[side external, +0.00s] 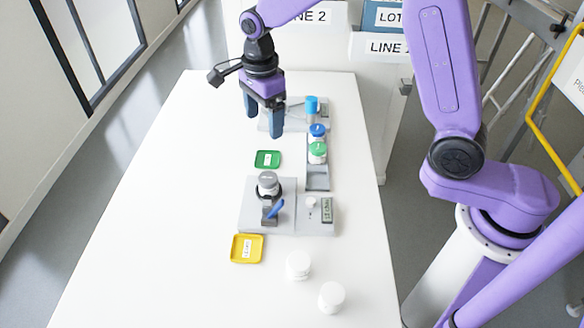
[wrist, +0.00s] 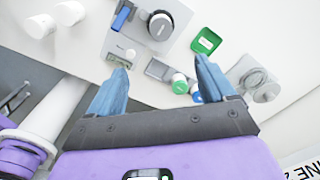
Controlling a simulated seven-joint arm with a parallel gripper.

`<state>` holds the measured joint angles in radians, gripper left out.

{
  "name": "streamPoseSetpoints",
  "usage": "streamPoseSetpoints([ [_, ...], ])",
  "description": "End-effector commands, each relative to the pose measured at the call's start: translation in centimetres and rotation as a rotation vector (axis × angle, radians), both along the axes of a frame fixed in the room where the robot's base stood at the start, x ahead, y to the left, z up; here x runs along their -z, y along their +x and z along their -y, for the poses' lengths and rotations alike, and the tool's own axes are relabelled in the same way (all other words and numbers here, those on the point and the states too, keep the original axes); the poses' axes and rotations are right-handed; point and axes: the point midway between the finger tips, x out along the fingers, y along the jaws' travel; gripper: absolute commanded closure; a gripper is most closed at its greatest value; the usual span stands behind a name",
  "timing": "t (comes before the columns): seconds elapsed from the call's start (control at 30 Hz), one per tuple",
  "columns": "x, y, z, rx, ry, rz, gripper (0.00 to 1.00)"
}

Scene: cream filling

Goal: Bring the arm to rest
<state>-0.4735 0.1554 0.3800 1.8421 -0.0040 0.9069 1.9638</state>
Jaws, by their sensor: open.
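My gripper (side external: 264,122) is open and empty, with its blue-grey fingers pointing down above the far part of the white table. In the wrist view my gripper (wrist: 160,88) shows two fingers spread apart with nothing between them. It hangs beside the far grey device and clear of the green tray (side external: 267,159). No object touches the fingers.
A grey device (side external: 252,215) with a grey-lidded jar (side external: 268,184) stands mid-table. Jars with blue (side external: 317,131) and green (side external: 318,149) lids stand behind it. A yellow tray (side external: 247,248) and two white jars (side external: 298,265) (side external: 332,297) are nearer. The table's left side is clear.

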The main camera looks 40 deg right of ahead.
Motion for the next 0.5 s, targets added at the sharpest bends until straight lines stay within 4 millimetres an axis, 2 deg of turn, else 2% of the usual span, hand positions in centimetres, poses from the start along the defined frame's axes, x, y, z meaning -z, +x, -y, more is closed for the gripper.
streamPoseSetpoints([
  [0.17, -0.8, -1.5, -0.2, -0.213, -0.001, 0.002, 0.17],
  [0.5, -2.3, -6.4, 0.4, -0.779, -0.004, 0.007, 0.17],
])
